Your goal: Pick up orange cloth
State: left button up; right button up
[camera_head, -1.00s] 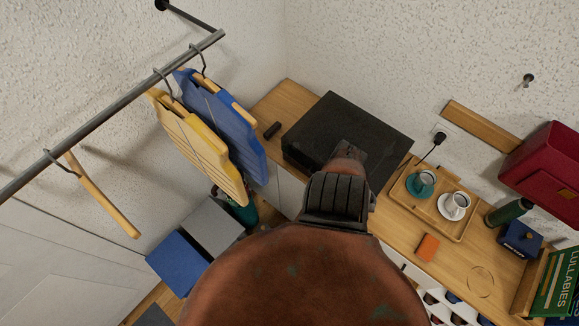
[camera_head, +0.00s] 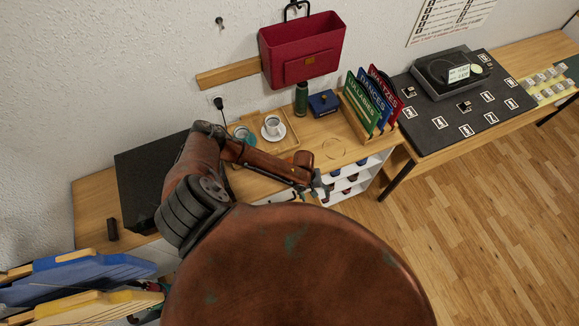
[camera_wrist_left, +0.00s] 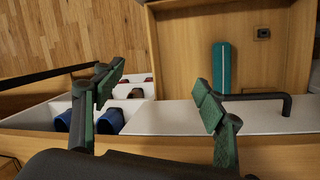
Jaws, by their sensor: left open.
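My left gripper (camera_head: 318,188) is at the front edge of the wooden counter (camera_head: 95,205), right of the tray; it is small and partly hidden by its arm in the head view. In the left wrist view the gripper (camera_wrist_left: 160,80) is open, its two green-padded fingers apart with nothing between them. My arm covers the part of the counter in front of the tray. My right gripper is not in view.
The wrist view shows a wooden drawer interior (camera_wrist_left: 180,50) with a teal case (camera_wrist_left: 221,68), a white front with a black handle (camera_wrist_left: 258,97), and cubbies. A wooden tray (camera_head: 291,137) holds cups. A sign rack (camera_head: 362,126) stands on the right.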

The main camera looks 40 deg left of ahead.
pick_arm(q)
jog(key=w+r+n+t, duration=0.2)
jog(key=w+r, duration=0.8)
jog(key=w, duration=0.1)
jog(key=n+g+y, duration=0.2)
jog(key=y, duration=0.1)
send_over(291, 159)
jog(key=s+d, duration=0.2)
jog(key=d, duration=0.1)
jog(key=shift+a+r, duration=0.1)
jog(key=shift+r, duration=0.15)
jog(key=shift+s+a+f+n+g, duration=0.15)
jog(key=shift+s+a+n+g, duration=0.05)
jog(key=shift+s+n+g, duration=0.1)
jog(key=shift+f, duration=0.35)
jog(key=f, duration=0.6)
jog(key=shift+s+a+f+p, duration=0.1)
jog(key=shift+s+f+p, duration=0.15)
jog(key=shift+f+p, duration=0.15)
jog(key=shift+r, duration=0.1)
jog(key=shift+c, duration=0.4)
jog(key=c, duration=1.1)
jog(key=shift+o, duration=0.2)
